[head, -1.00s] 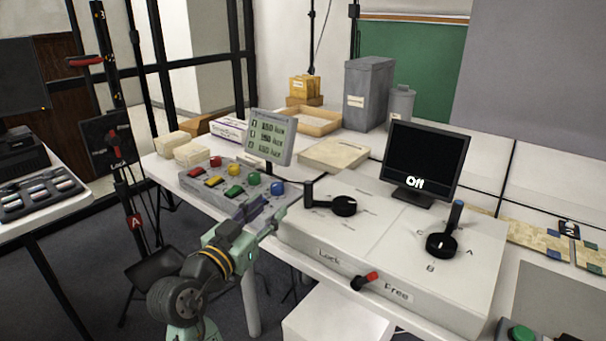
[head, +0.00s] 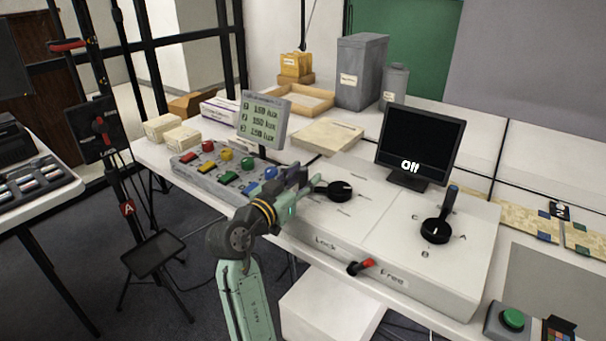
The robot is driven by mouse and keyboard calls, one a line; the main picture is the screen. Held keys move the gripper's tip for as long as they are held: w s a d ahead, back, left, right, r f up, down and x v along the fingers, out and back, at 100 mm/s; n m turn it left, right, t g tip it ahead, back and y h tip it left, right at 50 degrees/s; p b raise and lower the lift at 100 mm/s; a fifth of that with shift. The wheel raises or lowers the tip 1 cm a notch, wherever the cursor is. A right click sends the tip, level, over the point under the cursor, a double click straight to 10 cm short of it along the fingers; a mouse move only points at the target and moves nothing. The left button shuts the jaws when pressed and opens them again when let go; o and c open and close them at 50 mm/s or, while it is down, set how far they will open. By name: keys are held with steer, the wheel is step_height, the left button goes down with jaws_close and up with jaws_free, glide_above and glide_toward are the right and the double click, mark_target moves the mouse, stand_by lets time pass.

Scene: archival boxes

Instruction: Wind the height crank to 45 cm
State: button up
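A black rotary crank (head: 341,189) sits on the left part of the white console (head: 376,219); its handle end is hidden behind my gripper. A second black crank (head: 436,231) with an upright handle stands on the right part, among the letters A, B and C. I cannot read which one sets height, and no cm scale is legible. My gripper (head: 300,177) is at the left crank's handle side, seen from behind. I cannot tell whether its fingers touch or grip the handle. A dark monitor (head: 419,143) behind reads "Off".
A red-tipped Lock/Free lever (head: 361,267) sticks out of the console's front. A panel of coloured buttons (head: 221,172) and a small lux display (head: 263,120) stand left of my gripper. A stand with red handles (head: 103,127) is at far left. Boxes fill the table's back.

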steer(key=shift+w+d, duration=0.1)
steer(key=shift+w, duration=0.05)
steer(key=shift+c, duration=0.3)
jaws_close()
stand_by(0.3)
